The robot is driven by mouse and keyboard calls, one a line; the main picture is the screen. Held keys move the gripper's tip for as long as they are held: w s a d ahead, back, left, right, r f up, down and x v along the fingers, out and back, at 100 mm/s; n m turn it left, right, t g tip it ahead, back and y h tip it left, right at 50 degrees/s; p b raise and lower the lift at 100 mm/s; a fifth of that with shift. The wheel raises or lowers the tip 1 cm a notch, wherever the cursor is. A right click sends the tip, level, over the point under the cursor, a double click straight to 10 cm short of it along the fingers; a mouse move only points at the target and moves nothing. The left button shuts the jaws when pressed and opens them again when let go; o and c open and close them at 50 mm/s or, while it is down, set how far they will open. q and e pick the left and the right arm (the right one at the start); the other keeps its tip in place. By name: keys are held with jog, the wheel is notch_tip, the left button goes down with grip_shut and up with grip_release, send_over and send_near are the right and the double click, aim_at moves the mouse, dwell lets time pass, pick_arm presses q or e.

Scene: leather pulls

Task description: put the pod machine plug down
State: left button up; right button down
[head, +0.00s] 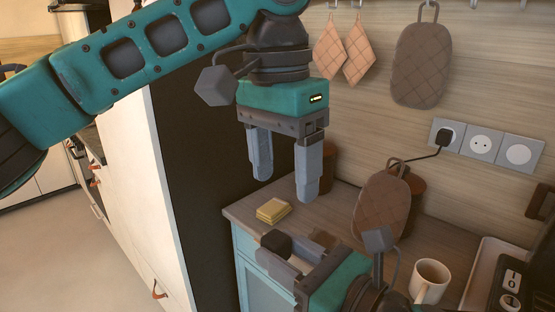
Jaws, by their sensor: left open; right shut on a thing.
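My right gripper (297,258) is low in the head view, over the front of the counter. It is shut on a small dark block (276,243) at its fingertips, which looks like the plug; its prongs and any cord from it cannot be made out. My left gripper (283,183) is higher, pointing down with its grey fingers apart and nothing between them. Another black plug (446,138) sits in the left wall socket, with a black cord running down to the left behind a quilted pad.
A yellow sponge stack (273,210) lies near the left end of the wooden counter (245,214). A brown quilted pad (382,208) stands before reddish-brown canisters. A cream mug (429,281) and an appliance (508,285) occupy the right. Pads hang on the wall.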

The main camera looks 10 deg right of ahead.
aim_at(277, 237)
pick_arm(q)
jog(key=shift+y, duration=0.3)
jog(key=f, duration=1.1)
jog(key=shift+a+f, duration=0.15)
jog(key=shift+a, duration=0.25)
jog(key=shift+c, duration=0.4)
jog(key=c, duration=0.9)
jog(key=shift+c, duration=0.4)
pick_arm(e)
jog(key=c, duration=0.6)
grip_release()
jog(key=shift+o, duration=0.2)
